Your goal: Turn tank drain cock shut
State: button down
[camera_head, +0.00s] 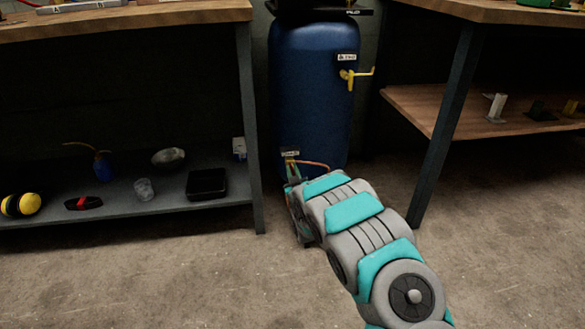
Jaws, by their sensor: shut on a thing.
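The blue tank (308,95) stands upright between two workbenches. At its foot a small label sits above the drain cock (292,160), of which only a little brass-coloured part shows, with a thin copper-coloured pipe curving off to the right. My gripper (292,176) is at the drain cock, low on the tank's front left, and is shut on it. My arm comes in from the lower right and hides much of the gripper and the cock. The angle of the cock's handle cannot be made out.
The left bench's lower shelf (150,205) holds a black tray (207,184) and other items. The right bench's leg (445,130) stands near my arm. The floor in front is clear.

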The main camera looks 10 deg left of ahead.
jog(key=shift+m+p, duration=0.8)
jog(key=shift+m, duration=0.7)
jog(key=c, duration=0.9)
grip_release()
jog(key=v, duration=0.8)
jog(key=shift+p, duration=0.35)
jog(key=shift+w, duration=0.1)
